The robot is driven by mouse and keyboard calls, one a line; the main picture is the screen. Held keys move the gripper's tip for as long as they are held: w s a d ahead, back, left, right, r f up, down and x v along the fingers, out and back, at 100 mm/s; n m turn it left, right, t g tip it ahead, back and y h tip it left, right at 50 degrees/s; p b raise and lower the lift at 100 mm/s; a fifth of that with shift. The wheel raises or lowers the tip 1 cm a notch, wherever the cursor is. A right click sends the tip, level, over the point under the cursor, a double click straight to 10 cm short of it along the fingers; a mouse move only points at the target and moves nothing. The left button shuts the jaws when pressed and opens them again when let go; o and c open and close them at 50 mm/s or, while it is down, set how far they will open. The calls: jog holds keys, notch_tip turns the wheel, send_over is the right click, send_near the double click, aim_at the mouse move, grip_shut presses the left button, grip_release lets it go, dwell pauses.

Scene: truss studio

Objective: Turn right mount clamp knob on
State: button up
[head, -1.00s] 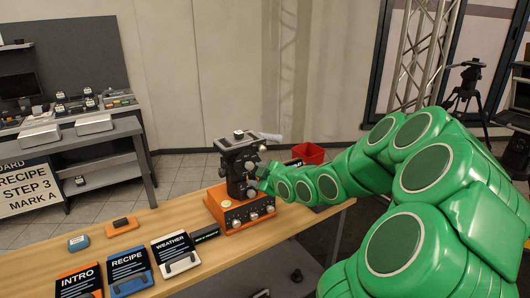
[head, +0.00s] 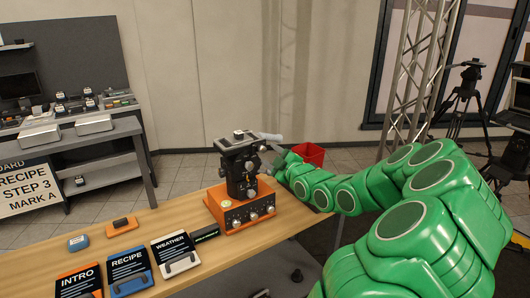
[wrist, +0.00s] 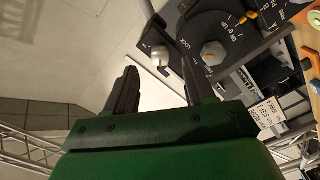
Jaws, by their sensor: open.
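The camera mount is a black head (head: 238,160) on an orange base (head: 238,208) with several silver knobs, standing on the wooden table. In the wrist view a silver knob with an orange mark (wrist: 160,55) lies just beyond my open fingertips. A second silver knob (wrist: 212,53) sits on the black dial plate (wrist: 222,30), near the printed word LOCK. I cannot tell which one is the right mount clamp knob. My gripper (wrist: 158,80) is open and empty, apart from both knobs. In the head view my gripper (head: 277,163) is right of the black head, its fingers hard to make out.
A pan handle (head: 268,136) sticks out right from the top of the mount. A red bin (head: 308,153) stands behind my arm. Cards (head: 128,270) and small boxes (head: 78,242) lie on the table (head: 190,218) to the left. A dark label block (head: 205,233) is close by the base.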

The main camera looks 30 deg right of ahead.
aim_at(264, 151)
jog(key=shift+w, duration=2.3)
grip_shut()
jog(key=shift+f, duration=0.1)
